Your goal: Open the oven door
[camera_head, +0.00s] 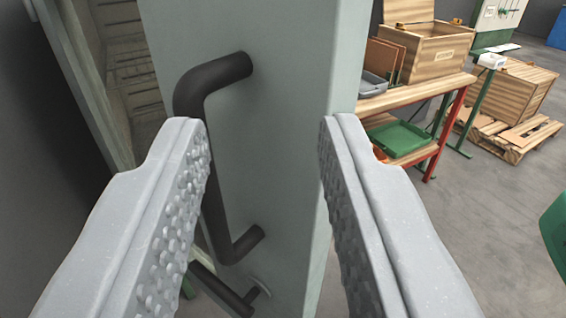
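The oven door (285,150) is a pale grey-green slab standing upright in the middle of the view. It stands ajar, with a gap at its left showing the oven's interior (128,60) with rack-like ledges. A black bent-bar handle (216,225) is fixed to the door face. My gripper (262,130) is open, its two grey studded fingers wide apart with the door face showing between them. The left finger overlaps part of the handle in the picture and hides a bit of its bar. No grip on the handle shows; whether the finger touches it I cannot tell.
A dark rod (222,288) shows low beneath the handle. Right of the door stands a wooden workbench (425,92) with red legs, bearing a wooden crate (428,50); a green tray (400,138) lies below. Another crate on a pallet (510,140) stands farther right. Grey floor (470,230) is open at lower right.

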